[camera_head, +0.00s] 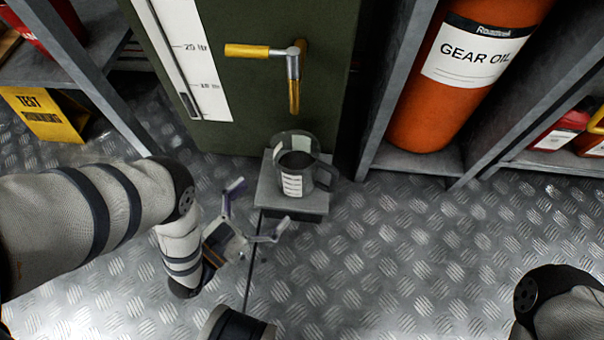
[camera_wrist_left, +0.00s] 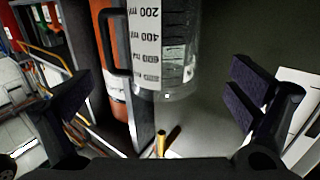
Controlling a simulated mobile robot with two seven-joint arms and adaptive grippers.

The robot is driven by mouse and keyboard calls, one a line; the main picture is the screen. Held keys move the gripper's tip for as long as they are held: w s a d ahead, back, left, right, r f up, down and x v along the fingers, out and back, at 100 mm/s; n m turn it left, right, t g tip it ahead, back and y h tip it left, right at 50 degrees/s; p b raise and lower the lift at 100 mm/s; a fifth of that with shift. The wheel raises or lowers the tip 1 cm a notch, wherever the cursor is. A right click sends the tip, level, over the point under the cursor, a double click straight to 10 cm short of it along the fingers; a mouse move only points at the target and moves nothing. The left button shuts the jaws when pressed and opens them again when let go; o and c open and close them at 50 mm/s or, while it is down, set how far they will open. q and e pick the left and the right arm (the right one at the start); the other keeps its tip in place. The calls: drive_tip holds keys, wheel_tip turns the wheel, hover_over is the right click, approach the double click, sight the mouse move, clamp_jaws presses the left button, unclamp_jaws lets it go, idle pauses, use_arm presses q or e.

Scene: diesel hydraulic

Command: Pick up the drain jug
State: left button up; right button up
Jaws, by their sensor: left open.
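The drain jug (camera_head: 297,178) is a clear, grey-tinted measuring jug with a white scale label and a handle on its right. It stands upright on a small grey stand (camera_head: 291,203) below a tap. My left gripper (camera_head: 259,208) is open and empty, just left of and nearer than the jug, with its fingers spread toward it. In the left wrist view, the jug (camera_wrist_left: 178,45) appears upside down between the open fingers of the gripper (camera_wrist_left: 160,98), farther out than they reach. Its dark handle (camera_wrist_left: 113,45) is at the left. My right gripper is out of view.
The tap (camera_head: 292,62) with a yellow lever and spout hangs above the jug on a green tank (camera_head: 250,110). An orange gear oil cylinder (camera_head: 440,110) stands in a grey shelf frame at right. A yellow test sign (camera_head: 45,112) is at left.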

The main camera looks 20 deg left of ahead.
sight(310, 149)
use_arm(q)
drive_tip(key=b+x, duration=0.1)
drive_tip(key=x, duration=0.3)
drive_tip(key=b+x, duration=0.1)
drive_tip(key=x, duration=0.3)
drive_tip(key=r+b+x, duration=0.1)
drive_tip(key=b+x, duration=0.1)
drive_tip(key=x, duration=0.2)
drive_tip(key=shift+w+a, duration=0.2)
drive_tip(key=shift+w, duration=0.05)
drive_tip(key=shift+r, duration=0.15)
drive_tip(key=c, duration=1.8)
